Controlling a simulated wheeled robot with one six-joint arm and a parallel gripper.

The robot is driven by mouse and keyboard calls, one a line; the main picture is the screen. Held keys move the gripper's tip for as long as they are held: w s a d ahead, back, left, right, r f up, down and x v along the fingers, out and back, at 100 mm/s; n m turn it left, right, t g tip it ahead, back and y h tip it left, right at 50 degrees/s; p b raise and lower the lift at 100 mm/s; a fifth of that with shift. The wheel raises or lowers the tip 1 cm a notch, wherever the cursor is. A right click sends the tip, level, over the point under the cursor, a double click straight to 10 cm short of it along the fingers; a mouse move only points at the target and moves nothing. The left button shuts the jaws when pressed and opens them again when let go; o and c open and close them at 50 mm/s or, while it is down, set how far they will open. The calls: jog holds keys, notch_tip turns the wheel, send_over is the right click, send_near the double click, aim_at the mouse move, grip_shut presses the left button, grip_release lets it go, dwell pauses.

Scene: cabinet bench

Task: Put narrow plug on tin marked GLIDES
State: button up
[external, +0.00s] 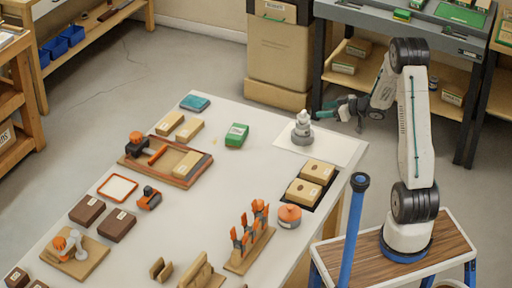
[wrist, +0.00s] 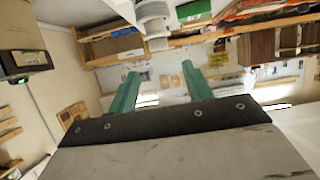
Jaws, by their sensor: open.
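A round orange tin (external: 289,216) with a grey side and a small pale label stands near the bench's right edge; its lettering is too small to read. A grey and white stepped piece (external: 302,131), narrower at its top, stands upright on a white sheet at the bench's far right corner. I cannot tell for sure which thing is the narrow plug. My gripper (external: 318,112) is just right of the stepped piece in the picture, apparently apart from it. In the wrist view its two green fingers (wrist: 160,80) are spread, with nothing between them.
Two tan boxes (external: 311,181) lie on a dark mat beside the tin. Orange clamps (external: 249,228) on a wooden stand are left of the tin. A green box (external: 237,135) and a wooden tray (external: 205,174) lie further left. The bench middle (external: 220,215) is clear.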

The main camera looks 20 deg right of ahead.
jog(key=s+d+r+m+t+h, duration=0.2)
jog(key=d+r+h, duration=0.4)
jog(key=r, duration=0.2)
jog(key=s+d+r+m+g+h, duration=0.2)
jog(key=s+d+r+m+h, duration=0.35)
jog(key=s, duration=0.45)
jog(key=s+a+g, duration=0.2)
jog(key=s, duration=0.8)
jog(key=s+a+r+m+g+y, duration=0.1)
jog(key=s+a+g, duration=0.2)
jog(key=s, duration=0.7)
jog(key=s+a+g+y, duration=0.1)
jog(key=s+a+g, duration=0.2)
jog(key=s, duration=0.7)
jog(key=shift+s+r, duration=0.25)
